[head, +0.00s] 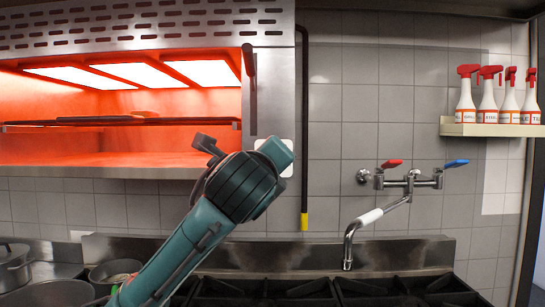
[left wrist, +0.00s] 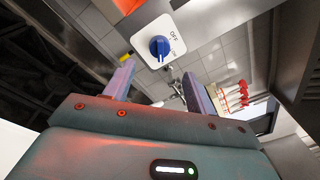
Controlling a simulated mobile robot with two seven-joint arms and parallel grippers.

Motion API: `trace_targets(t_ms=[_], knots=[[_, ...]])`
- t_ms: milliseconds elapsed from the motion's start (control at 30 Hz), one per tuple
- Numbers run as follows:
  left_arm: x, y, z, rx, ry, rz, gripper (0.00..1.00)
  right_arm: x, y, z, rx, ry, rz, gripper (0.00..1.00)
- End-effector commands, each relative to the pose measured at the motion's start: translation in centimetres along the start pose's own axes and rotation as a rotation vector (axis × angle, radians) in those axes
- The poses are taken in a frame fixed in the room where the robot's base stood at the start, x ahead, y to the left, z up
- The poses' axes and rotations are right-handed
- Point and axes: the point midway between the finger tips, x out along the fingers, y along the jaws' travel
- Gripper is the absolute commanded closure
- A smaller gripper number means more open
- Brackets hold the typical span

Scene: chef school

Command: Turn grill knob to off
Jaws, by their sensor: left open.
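The grill knob (left wrist: 159,47) is round and blue, set on a white plate (left wrist: 148,32) with an OFF label in the left wrist view. I cannot tell for certain which label it points to. In the head view, the plate (head: 288,146) shows at the right end of the grill (head: 277,100), partly behind my left gripper, which hides the knob. My left gripper (head: 242,150) is open and empty in front of the grill's lower right corner. In the left wrist view, the fingers (left wrist: 158,88) are spread apart below the knob, not seen touching it.
A wall faucet (head: 409,180) with red and blue handles is right of the grill. Several spray bottles (head: 488,97) stand on a shelf (head: 490,129). A stove (head: 310,288) lies below; pots (head: 14,267) are at lower left. A dark pipe (head: 304,130) runs down the wall.

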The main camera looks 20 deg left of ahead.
Motion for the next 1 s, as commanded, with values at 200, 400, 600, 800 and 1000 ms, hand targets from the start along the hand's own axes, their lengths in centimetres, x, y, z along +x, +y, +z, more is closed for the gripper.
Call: trace_targets(t_ms=[200, 400, 600, 800, 1000], knots=[[4.7, -0.1, 0.2, -0.001, 0.001, 0.004, 0.44, -0.7, 0.4, 0.0, -0.003, -0.028, 0.011, 1.0], [7.4, -0.1, 0.0, -0.002, 0.002, 0.002, 0.44, -0.5, 0.7, -0.8, -0.013, -0.023, 0.014, 1.0], [8.3, 0.0, -0.1, -0.002, 0.001, 0.0, 0.44, -0.4, 0.7, -0.6, -0.016, -0.028, 0.014, 1.0], [8.3, 0.0, -0.1, -0.001, 0.001, -0.001, 0.44, -0.4, 0.8, -0.6, -0.019, -0.029, 0.013, 1.0], [8.3, 0.0, -0.1, -0.001, 0.001, 0.0, 0.58, -0.5, 0.8, -0.5, -0.019, -0.029, 0.013, 1.0]])
